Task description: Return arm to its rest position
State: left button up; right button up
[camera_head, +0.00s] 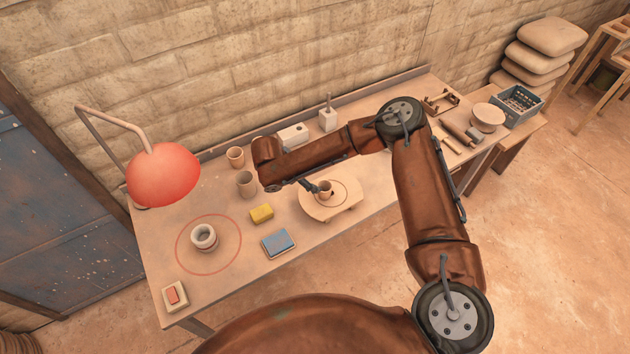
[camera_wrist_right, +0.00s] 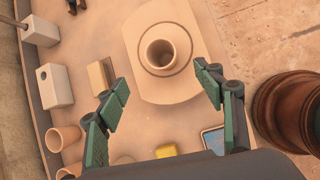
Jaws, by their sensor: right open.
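My right arm reaches across the workbench from the right in the head view. Its green right gripper (camera_head: 313,187) is small there and partly hidden by the wrist. In the right wrist view the two fingers of the right gripper (camera_wrist_right: 164,84) are spread wide with nothing between the tips. A small clay cup (camera_head: 325,188) stands upright inside a ring on a pale wooden board (camera_head: 346,207). In the wrist view the cup (camera_wrist_right: 160,53) appears beyond the fingertips, clear of both fingers. My left gripper is not in view.
A red lamp (camera_head: 163,175) stands at left. A pale cup (camera_head: 204,237) stands in a red circle. Two clay cups (camera_head: 236,157) (camera_head: 246,183), a yellow block (camera_head: 262,214) and a blue pad (camera_head: 278,243) lie near my right arm. White boxes (camera_head: 293,135) (camera_head: 327,120) stand behind it.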

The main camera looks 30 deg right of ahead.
jog(key=shift+a+r, duration=0.15)
jog(key=shift+r, duration=0.15)
